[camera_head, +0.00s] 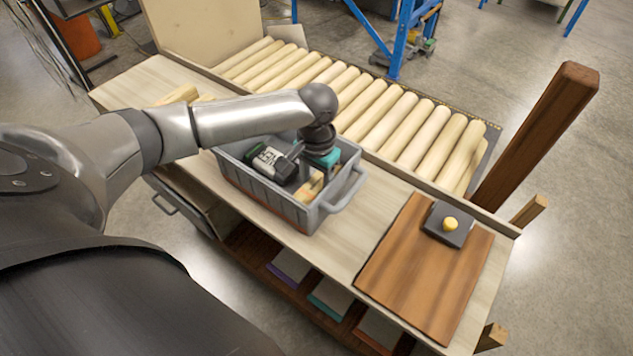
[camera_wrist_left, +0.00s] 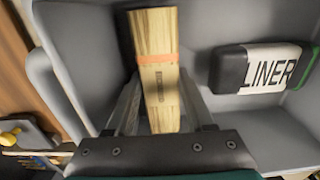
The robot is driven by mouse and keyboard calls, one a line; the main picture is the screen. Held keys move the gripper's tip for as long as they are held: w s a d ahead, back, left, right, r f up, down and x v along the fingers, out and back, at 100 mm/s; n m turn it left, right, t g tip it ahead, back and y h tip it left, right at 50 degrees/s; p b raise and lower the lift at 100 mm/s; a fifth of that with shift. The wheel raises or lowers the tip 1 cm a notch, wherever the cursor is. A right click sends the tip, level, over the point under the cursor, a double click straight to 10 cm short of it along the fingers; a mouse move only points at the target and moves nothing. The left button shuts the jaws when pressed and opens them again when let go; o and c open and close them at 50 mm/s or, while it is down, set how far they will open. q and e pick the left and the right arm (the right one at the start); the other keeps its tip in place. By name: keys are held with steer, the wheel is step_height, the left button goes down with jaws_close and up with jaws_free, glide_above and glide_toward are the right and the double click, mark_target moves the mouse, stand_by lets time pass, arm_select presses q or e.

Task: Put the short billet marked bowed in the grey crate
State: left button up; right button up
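The grey crate (camera_head: 255,181) stands on the bench, and its inside fills much of the left wrist view (camera_wrist_left: 85,50). A short pale wood billet (camera_wrist_left: 158,65) with an orange band and a small dark mark, too small to read, is inside the crate walls. Its end also shows in the head view (camera_head: 309,188). My left gripper (camera_head: 318,172) reaches down into the crate. In the left wrist view its fingers (camera_wrist_left: 158,85) meet the billet on both sides, so it looks shut on it. Whether the billet touches the crate floor is unclear. My right gripper is out of view.
A black and white pack marked LINER (camera_wrist_left: 265,68) lies in the crate beside the billet. Several long pale rods (camera_head: 345,95) lie behind. A brown board (camera_head: 405,270) with a dark box and yellow button (camera_head: 450,224) is at right. A dark post (camera_head: 540,130) rises there.

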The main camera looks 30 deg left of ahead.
mark_target(317, 183)
arm_select(q)
steer(key=shift+o, duration=0.6)
steer(key=shift+r, duration=0.1)
steer(key=shift+r, duration=0.15)
step_height(317, 183, up, 12)
steer(key=p, duration=0.3)
